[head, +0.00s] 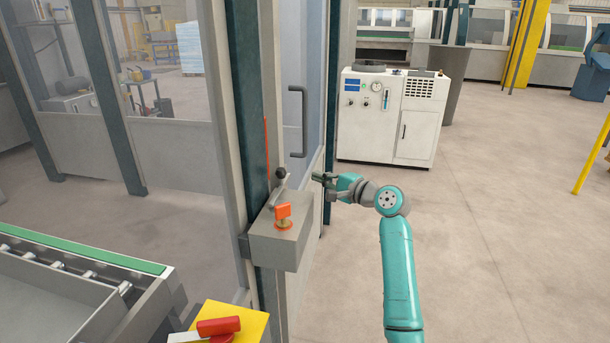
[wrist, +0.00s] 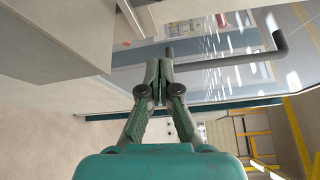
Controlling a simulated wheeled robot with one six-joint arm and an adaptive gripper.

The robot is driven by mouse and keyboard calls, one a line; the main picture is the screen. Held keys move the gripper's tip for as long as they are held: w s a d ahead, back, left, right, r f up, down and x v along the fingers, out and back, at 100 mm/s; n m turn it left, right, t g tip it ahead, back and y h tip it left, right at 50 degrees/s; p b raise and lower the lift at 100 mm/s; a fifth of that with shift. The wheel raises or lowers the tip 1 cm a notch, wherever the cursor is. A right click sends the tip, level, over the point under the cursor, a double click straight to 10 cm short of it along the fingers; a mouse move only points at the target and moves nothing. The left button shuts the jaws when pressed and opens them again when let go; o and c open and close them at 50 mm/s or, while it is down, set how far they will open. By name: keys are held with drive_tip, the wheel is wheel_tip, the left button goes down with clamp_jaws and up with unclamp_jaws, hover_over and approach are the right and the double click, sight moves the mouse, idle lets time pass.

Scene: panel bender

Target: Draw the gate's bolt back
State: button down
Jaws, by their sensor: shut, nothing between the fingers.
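The gate (head: 303,60) is a glazed panel in a grey frame with a dark upright handle (head: 304,125). A light metal bolt lever with a dark ball knob (head: 281,173) rises above the box. My gripper (head: 316,178) is to the right of the knob, apart from it, shut and empty. In the wrist view my gripper's fingertips (wrist: 160,65) are together, with the gate handle (wrist: 230,62) beyond them.
A red-handled switch on a yellow plate (head: 225,325) is at the lower front. A roller conveyor (head: 85,262) runs at the left. A white cabinet (head: 385,115) stands behind my arm.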

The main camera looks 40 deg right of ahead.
sight(283, 185)
drive_tip(key=w, duration=0.3)
drive_tip(key=w+a, duration=0.1)
drive_tip(key=w, duration=0.5)
drive_tip(key=shift+w+a+f, duration=0.2)
drive_tip(key=shift+f, duration=0.05)
drive_tip(key=shift+s+a+r, duration=0.15)
drive_tip(key=shift+s+a, duration=0.35)
drive_tip(key=shift+a, duration=0.3)
drive_tip(key=shift+s+a+r, duration=0.1)
drive_tip(key=shift+s+a, duration=0.15)
drive_tip(key=shift+a, duration=0.2)
drive_tip(key=shift+s+a+r, duration=0.1)
drive_tip(key=shift+s+a, duration=0.15)
drive_tip(key=shift+a, duration=0.2)
drive_tip(key=s+a, duration=0.1)
drive_tip(key=a, duration=0.1)
drive_tip(key=s+a, duration=0.3)
drive_tip(key=a, duration=0.1)
drive_tip(key=shift+s, duration=0.3)
drive_tip(key=shift+s, duration=0.1)
drive_tip(key=s+d, duration=0.1)
drive_tip(key=s, duration=1)
drive_tip(key=shift+s+d+r, duration=0.3)
drive_tip(key=shift+s+d, duration=0.1)
